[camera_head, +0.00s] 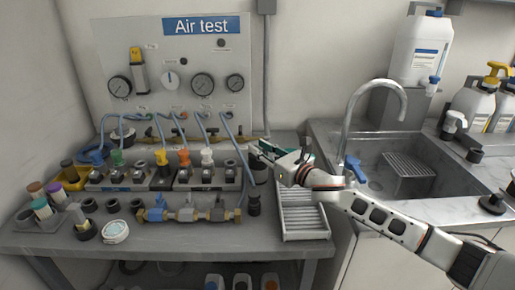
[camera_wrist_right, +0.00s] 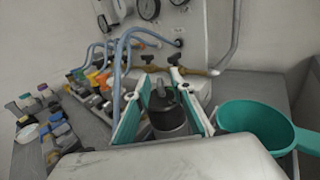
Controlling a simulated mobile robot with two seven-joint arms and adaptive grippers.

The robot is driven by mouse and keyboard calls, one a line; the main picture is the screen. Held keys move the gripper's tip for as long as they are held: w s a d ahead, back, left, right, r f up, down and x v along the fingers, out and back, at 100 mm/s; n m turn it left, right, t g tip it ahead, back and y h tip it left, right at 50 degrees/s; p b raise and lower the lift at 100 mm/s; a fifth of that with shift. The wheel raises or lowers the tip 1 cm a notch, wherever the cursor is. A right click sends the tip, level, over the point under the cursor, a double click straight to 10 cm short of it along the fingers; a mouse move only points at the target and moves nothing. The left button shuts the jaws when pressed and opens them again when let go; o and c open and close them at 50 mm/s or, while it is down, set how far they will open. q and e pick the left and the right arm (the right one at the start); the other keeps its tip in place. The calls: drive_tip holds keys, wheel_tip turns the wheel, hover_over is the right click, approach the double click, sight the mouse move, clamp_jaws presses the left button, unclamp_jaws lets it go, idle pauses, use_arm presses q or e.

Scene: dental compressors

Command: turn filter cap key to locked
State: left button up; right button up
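The filter cap (camera_wrist_right: 165,108) is a round black cap on a dark cylinder, in the middle of the right wrist view. Its key (camera_wrist_right: 161,90) is a small grey grip standing up from the top. My right gripper (camera_wrist_right: 163,112) is open, with a teal-lined finger on each side of the cap. I cannot tell whether either finger touches it. In the head view my right gripper (camera_head: 258,152) is at the right end of the bench, above a dark cylinder (camera_head: 259,173) that it partly hides. My left gripper is not in view.
A teal funnel-like vessel (camera_wrist_right: 250,122) stands close right of the gripper. Blue hoses (camera_wrist_right: 121,75) and brass fittings (camera_wrist_right: 200,71) lie behind the cap. A row of valve blocks (camera_head: 160,178) fills the bench to the left. A ridged tray (camera_head: 302,215) and a sink (camera_head: 420,190) are right.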

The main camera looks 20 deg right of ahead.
drive_tip(key=shift+w+a, duration=0.25)
drive_tip(key=shift+w, duration=0.25)
clamp_jaws()
